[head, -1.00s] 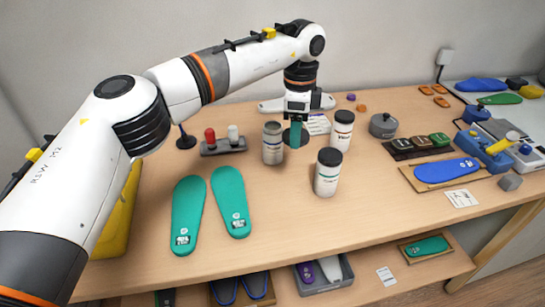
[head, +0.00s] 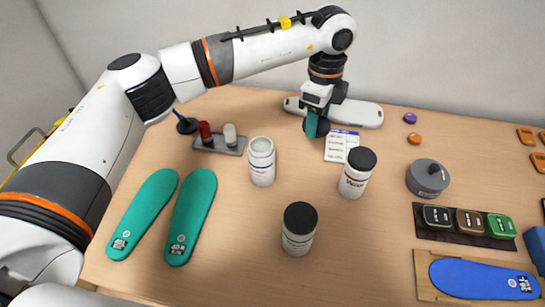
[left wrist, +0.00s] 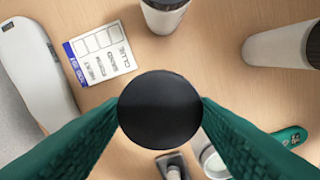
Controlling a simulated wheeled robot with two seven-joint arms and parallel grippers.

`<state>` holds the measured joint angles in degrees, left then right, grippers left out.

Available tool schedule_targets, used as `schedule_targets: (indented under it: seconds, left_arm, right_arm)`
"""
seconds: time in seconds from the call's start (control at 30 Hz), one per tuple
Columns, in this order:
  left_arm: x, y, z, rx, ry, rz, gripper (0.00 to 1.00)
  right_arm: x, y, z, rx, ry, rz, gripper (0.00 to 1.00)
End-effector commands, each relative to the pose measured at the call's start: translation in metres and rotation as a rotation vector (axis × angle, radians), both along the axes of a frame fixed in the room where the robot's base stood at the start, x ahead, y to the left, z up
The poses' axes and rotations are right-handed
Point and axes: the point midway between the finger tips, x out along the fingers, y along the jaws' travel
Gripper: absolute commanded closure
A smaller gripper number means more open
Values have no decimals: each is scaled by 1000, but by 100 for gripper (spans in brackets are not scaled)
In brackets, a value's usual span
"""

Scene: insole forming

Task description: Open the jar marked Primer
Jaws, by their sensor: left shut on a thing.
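My left gripper (head: 314,124), with green fingers, is shut on a round black lid (left wrist: 160,110). It is at the back of the table, beside a printed card; whether the lid touches the table I cannot tell. A white jar without a lid (head: 262,162) stands upright to the front left of the gripper. It also shows in the left wrist view (left wrist: 213,163), partly hidden by a finger. Two white jars with black lids stand to the right, one farther back (head: 353,178) and one in front (head: 297,240). The labels are too small to read surely. My right gripper is not in view.
The printed card (head: 341,146) lies close to the gripper. A long white object (head: 360,114) lies behind it. A stand with red and white bottles (head: 220,145), two green insoles (head: 190,215) and a grey round pot (head: 428,178) are around.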

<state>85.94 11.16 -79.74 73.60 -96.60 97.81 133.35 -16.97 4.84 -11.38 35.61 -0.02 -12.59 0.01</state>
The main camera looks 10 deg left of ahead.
Motion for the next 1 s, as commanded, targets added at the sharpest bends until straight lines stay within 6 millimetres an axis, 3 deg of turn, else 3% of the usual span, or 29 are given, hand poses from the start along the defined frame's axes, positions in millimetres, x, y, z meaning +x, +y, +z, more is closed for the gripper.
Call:
schedule_targets:
  seconds: [0.03, 0.3, 0.53, 0.67, 1.0]
  left_arm:
    - [-17, 6, 5, -5, 9, -61, 74]
    - [-84, 49, 23, -4, 6, -297, 74]
    - [-106, 72, 27, -1, 5, -352, 74]
    - [-109, 73, 4, -3, 10, -356, 74]
    - [-108, 74, -81, 1, 10, -353, 74]
  right_arm:
    - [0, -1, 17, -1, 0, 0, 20]
    - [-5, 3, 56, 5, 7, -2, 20]
    - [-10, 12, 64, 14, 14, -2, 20]
    - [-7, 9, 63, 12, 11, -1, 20]
    - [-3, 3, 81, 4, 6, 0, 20]
